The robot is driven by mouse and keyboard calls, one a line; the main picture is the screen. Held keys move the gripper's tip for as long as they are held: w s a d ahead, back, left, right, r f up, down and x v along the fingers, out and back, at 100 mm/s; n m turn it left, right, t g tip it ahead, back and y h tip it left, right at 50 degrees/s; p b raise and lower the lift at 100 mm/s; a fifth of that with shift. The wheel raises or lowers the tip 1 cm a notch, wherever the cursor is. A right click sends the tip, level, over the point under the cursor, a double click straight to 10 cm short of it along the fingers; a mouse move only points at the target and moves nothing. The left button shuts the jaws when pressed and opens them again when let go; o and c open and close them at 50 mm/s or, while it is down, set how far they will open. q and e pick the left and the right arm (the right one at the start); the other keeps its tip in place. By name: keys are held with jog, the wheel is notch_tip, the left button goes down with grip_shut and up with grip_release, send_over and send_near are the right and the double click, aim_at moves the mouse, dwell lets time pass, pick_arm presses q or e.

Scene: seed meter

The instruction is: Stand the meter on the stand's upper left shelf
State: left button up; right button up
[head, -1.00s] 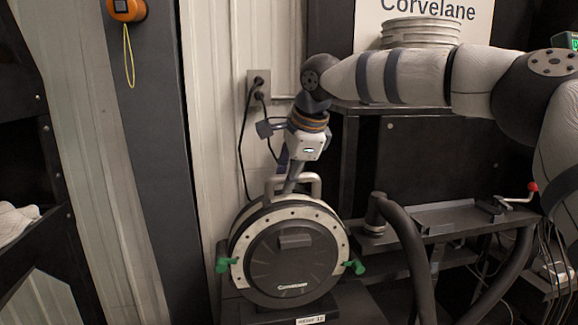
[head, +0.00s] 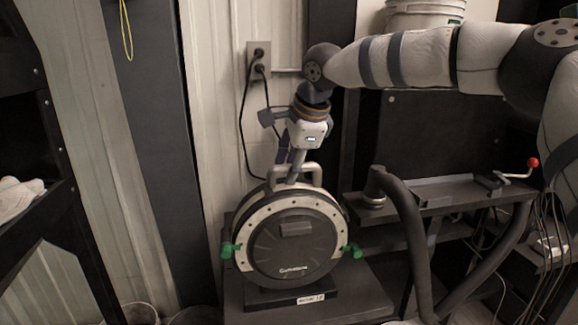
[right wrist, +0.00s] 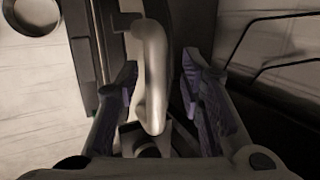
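The meter (head: 290,248) is a round black drum with a pale studded rim, green knobs on both sides and a metal loop handle (head: 312,168) on top. It stands upright on a dark base with a white label. My right gripper (head: 292,177) points down at the handle from above. In the right wrist view the handle (right wrist: 152,75) lies between the two fingers of the right gripper (right wrist: 160,85), with gaps on both sides, so the gripper looks open around it. My left gripper is not in view. I cannot tell which shelf is the stand's upper left one.
A dark shelf unit on the right carries a tray (head: 452,189) and a red-knobbed lever (head: 532,163). A thick black hose (head: 405,225) runs down right of the meter. A power outlet (head: 259,57) with hanging cables is on the wall behind. Dark shelving with pale gloves (head: 15,198) stands left.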

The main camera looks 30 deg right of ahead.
jog(key=v, duration=1.1)
jog(key=shift+p, duration=0.4)
